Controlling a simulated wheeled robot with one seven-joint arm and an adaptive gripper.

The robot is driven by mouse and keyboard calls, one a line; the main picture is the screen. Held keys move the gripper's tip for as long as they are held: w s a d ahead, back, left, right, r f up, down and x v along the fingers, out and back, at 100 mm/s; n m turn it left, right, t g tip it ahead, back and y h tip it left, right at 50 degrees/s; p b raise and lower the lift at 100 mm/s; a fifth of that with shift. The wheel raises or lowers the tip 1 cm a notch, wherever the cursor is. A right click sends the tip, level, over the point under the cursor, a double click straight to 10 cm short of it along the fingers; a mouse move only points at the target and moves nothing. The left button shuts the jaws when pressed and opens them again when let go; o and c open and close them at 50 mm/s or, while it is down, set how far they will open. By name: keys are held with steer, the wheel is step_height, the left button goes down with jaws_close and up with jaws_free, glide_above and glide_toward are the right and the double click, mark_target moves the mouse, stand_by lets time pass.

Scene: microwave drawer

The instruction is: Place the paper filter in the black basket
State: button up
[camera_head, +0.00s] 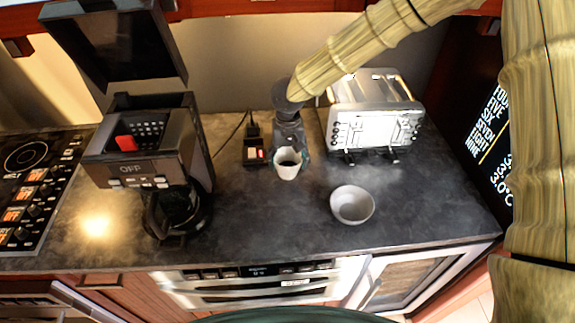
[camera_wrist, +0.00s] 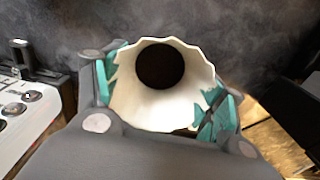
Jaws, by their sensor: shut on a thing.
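The white paper filter (camera_head: 287,170) is a fluted cup with a dark round bottom, held above the counter. In the wrist view the filter (camera_wrist: 145,107) sits between the two teal finger pads, its open mouth facing the camera. My gripper (camera_head: 289,157) is shut on its sides. The coffee maker (camera_head: 135,170) stands at the left with its lid raised. The black basket (camera_head: 152,130) shows in its open top, with a perforated pattern and a red part (camera_head: 126,143) at its left. My gripper is to the right of the basket, well apart from it.
A glass carafe (camera_head: 178,212) sits under the coffee maker. A grey bowl (camera_head: 352,206) stands at the right of the counter, before a silver toaster (camera_head: 372,120). A small dark device (camera_head: 254,152) is left of my gripper. The counter front is clear around the middle.

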mark_target(288, 164)
steer(key=shift+f+p, duration=0.8)
steer(key=shift+f, duration=0.95)
steer(key=shift+f, duration=0.1)
steer(key=o, duration=0.8)
